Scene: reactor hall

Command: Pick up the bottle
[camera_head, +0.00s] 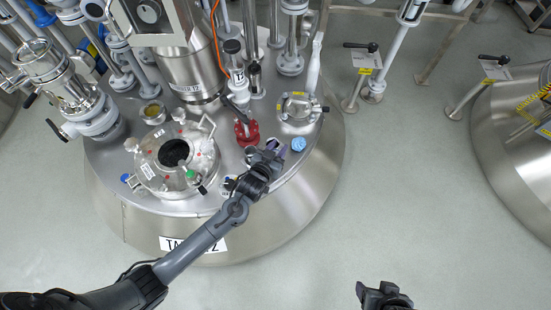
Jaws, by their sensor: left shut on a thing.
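My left gripper (271,154) reaches over the top of the steel tank near its right front edge. It is shut on a small purplish-grey thing at its fingertips, which I take to be the bottle (278,148); the fingers hide much of it. A light blue round thing (298,144) is just to the right of the fingertips; I cannot tell whether it belongs to the bottle. My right gripper (383,294) shows only as a dark shape at the bottom edge, over the floor, away from the tank. Its fingers are not clear.
The tank top (215,125) is crowded. A red valve fitting (246,132) stands just behind the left gripper, and a round steel hatch (176,158) is to its left. A clamped port (299,108) is behind. Another tank (510,130) is far right; open floor (410,190) lies between.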

